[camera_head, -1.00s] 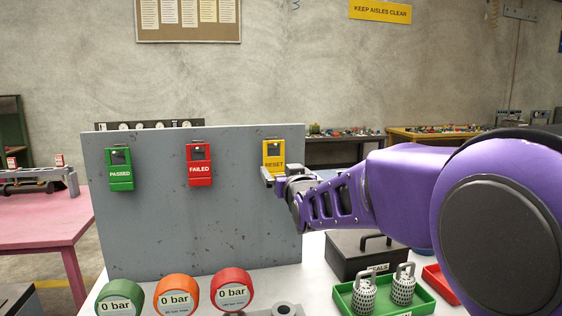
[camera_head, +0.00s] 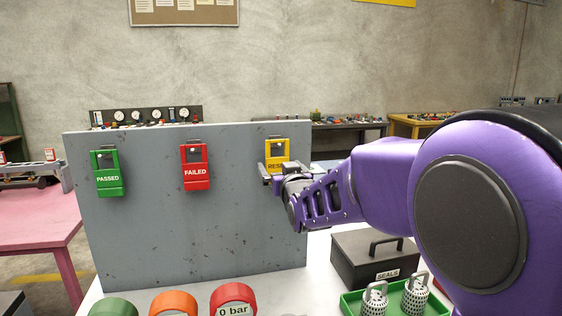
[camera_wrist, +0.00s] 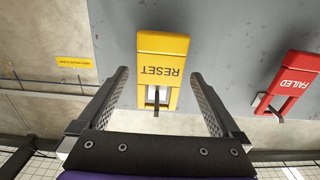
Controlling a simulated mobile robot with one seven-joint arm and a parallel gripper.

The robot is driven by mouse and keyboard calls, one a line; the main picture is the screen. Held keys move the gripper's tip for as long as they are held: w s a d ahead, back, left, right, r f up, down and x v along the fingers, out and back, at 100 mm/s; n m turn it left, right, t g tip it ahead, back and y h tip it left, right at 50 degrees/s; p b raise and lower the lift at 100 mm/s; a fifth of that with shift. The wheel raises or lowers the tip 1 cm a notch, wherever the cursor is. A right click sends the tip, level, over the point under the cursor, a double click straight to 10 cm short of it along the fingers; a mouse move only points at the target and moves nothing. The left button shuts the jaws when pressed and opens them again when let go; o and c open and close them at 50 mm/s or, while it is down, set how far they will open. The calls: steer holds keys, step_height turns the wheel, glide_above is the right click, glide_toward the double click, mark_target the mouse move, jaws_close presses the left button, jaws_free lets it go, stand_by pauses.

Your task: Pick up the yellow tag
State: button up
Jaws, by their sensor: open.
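The yellow tag (camera_head: 277,151), marked RESET, hangs on the grey upright panel at its right side. My gripper (camera_head: 265,172) is in front of its lower part and hides some of it. In the wrist view the yellow tag (camera_wrist: 162,62) appears upside down, hanging from a dark hook (camera_wrist: 156,108). My gripper (camera_wrist: 160,85) is open, with one finger to each side of the tag and a gap on both sides. Nothing is held.
The grey panel (camera_head: 150,235) also carries a red FAILED tag (camera_head: 195,170) and a green PASSED tag (camera_head: 107,175). Below stand round gauges (camera_head: 174,303), a black SEALS box (camera_head: 370,262) and a green tray (camera_head: 350,306) with perforated cylinders.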

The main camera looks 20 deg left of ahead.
steer(key=shift+w+a, duration=0.2)
steer(key=shift+w, duration=0.25)
steer(key=shift+s, duration=0.1)
steer(key=shift+c, duration=0.9)
steer(key=c, duration=1.1)
steer(key=shift+r, duration=0.1)
